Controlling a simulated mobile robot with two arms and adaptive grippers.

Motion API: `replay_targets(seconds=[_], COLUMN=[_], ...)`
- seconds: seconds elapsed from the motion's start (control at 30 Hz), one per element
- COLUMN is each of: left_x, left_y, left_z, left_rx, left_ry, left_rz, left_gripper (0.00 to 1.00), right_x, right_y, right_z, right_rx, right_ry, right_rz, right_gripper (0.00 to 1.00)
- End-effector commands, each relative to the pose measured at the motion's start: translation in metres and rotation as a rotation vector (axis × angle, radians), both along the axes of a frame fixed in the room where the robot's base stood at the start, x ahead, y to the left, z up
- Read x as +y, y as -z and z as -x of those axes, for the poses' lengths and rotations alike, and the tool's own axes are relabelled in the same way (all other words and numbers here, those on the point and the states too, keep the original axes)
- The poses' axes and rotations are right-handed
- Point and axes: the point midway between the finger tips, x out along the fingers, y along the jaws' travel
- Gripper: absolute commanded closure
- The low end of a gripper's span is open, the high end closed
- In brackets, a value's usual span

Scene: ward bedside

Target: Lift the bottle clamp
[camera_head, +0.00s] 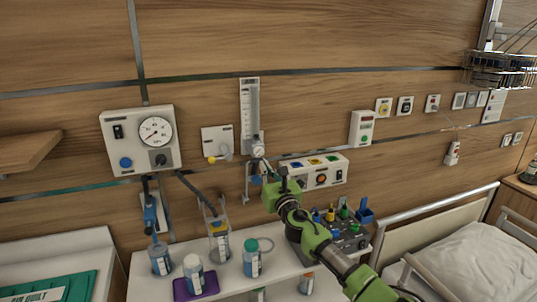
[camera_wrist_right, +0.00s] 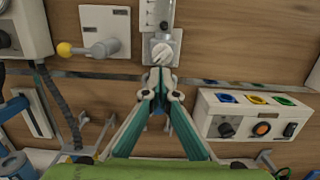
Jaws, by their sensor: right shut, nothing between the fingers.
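My right gripper (camera_head: 264,174) is in front of the wall, just below the flowmeter (camera_head: 250,115). Its fingers are shut and empty in the right wrist view (camera_wrist_right: 158,90), with the tips together below the flowmeter's pale knob (camera_wrist_right: 161,54). A grey bracket (camera_head: 247,188) hangs under the flowmeter, just left of the gripper and partly hidden by it. A bottle with a yellow top (camera_head: 219,243) stands in a grey wire-like holder (camera_head: 225,207) further left. I cannot tell which of these is the bottle clamp. My left gripper is not in view.
The white counter (camera_head: 150,287) below carries several bottles, including one with a green ring (camera_head: 252,262) and one on a purple tray (camera_head: 195,284). A gauge panel (camera_head: 140,140) and a socket box (camera_head: 318,171) flank the flowmeter. A bed (camera_head: 480,265) stands at right.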

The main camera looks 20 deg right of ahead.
Motion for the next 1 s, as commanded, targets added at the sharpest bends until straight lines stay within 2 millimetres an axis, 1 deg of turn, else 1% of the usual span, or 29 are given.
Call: replay_targets(seconds=[0.03,0.07,0.2,0.27,0.37,0.6,0.93,1.0], left_x=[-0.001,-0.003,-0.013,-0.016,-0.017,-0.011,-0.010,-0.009], left_y=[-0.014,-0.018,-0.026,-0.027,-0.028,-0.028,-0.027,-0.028], left_z=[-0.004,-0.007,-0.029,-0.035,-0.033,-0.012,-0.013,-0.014], left_rx=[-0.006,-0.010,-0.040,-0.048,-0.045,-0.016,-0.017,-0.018], left_ry=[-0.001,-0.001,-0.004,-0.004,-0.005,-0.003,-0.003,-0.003], left_rz=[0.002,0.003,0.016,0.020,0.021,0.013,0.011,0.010], left_gripper=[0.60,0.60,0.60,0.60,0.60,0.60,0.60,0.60], right_x=[-0.001,0.000,0.000,-0.001,-0.001,0.000,0.000,0.001], right_y=[-0.015,-0.018,-0.035,-0.040,-0.047,-0.051,-0.051,-0.048], right_z=[0.006,0.008,0.021,0.025,0.030,0.034,0.034,0.035], right_rx=[-0.001,0.001,0.000,-0.001,-0.001,0.001,0.001,0.006], right_ry=[-0.002,-0.002,-0.003,-0.001,-0.001,-0.001,-0.001,-0.001], right_rz=[0.003,0.003,0.002,0.002,0.002,0.000,0.000,-0.015], right_gripper=[1.00,1.00,1.00,1.00,1.00,1.00,1.00,1.00])
